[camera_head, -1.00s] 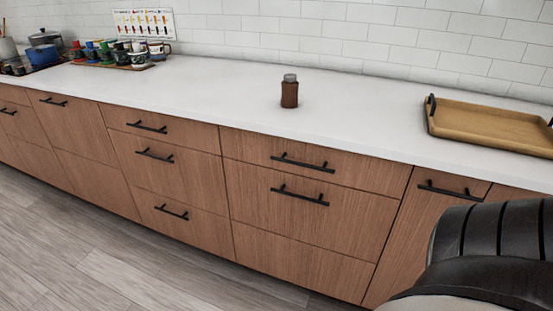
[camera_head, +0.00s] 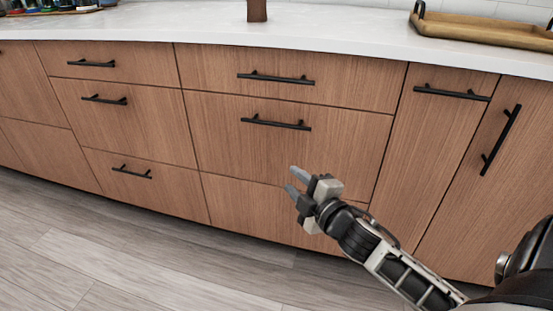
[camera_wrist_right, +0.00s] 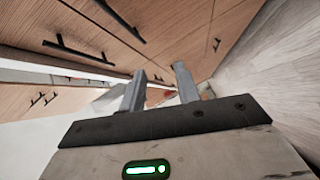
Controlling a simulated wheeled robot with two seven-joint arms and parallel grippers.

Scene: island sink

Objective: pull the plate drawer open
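The wood-front drawers are all shut in the head view. The frames do not mark which one is the plate drawer. The central stack has a shallow top drawer (camera_head: 340,80) with a black bar handle (camera_head: 275,78). Below it is a deeper drawer (camera_head: 225,140) with its own black bar handle (camera_head: 276,124). My right gripper (camera_head: 291,178) is in front of this stack, below and slightly right of the lower handle, apart from it and empty. Its two fingers stand apart in the right wrist view (camera_wrist_right: 160,70). My left gripper is out of view.
A white countertop (camera_head: 340,25) runs above the drawers, with a brown container (camera_head: 257,10) and a wooden tray (camera_head: 480,27) on it. Left is a narrower drawer stack (camera_head: 125,135); right is a front with a vertical handle (camera_head: 501,140). The grey floor (camera_head: 130,250) is clear.

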